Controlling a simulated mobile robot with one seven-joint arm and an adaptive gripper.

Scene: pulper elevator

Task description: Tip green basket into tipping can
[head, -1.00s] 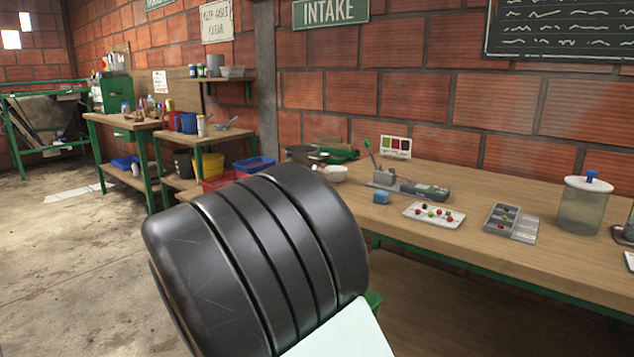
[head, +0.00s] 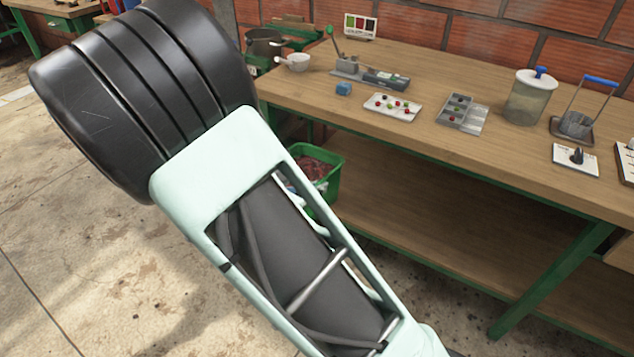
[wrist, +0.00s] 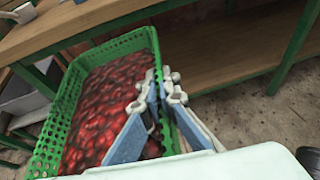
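The green basket (head: 331,186) shows partly behind my arm in the head view, near the workbench's left end. In the wrist view the basket (wrist: 50,138) is a perforated green crate filled with red coffee cherries (wrist: 105,105), roughly upright. My gripper (wrist: 160,90) straddles the basket's right rim, one finger inside over the cherries and one outside. The fingertips are close together and look shut on the rim. In the head view my arm hides most of the gripper. I cannot make out a tipping can in any view.
The wooden workbench (head: 440,140) with a lower shelf (head: 420,225) stands right of the basket. It bears a cherry tray (head: 392,107), a lidded jar (head: 528,95) and small tools. A green bench leg (head: 550,275) stands at right. Concrete floor (head: 70,260) is open at left.

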